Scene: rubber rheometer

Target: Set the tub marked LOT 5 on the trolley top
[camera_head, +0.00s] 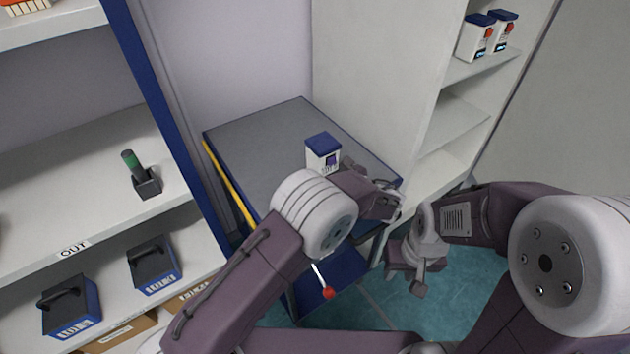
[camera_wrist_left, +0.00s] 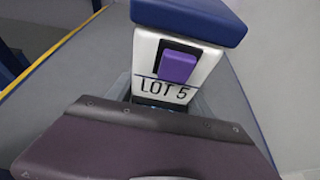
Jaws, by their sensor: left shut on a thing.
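The tub marked LOT 5 (camera_head: 323,152) is white with a blue lid and stands upright at the trolley top (camera_head: 262,142), toward its right side. In the left wrist view the tub (camera_wrist_left: 150,62) shows a purple tab (camera_wrist_left: 178,67) above its LOT 5 marking. My left gripper (camera_head: 347,166) is shut on the tub, mostly hidden behind my own arm. The tub's lower edge is partly hidden, so I cannot tell whether it touches the top. My right gripper (camera_head: 406,278) hangs right of the trolley, away from the tub; its jaw gap is unclear.
A shelf at left holds a green-topped device (camera_head: 141,174) and blue boxes with handles (camera_head: 70,306). The shelving at right holds two similar white tubs (camera_head: 475,38). A red-tipped lever (camera_head: 327,292) shows below the trolley top. The left part of the trolley top is bare.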

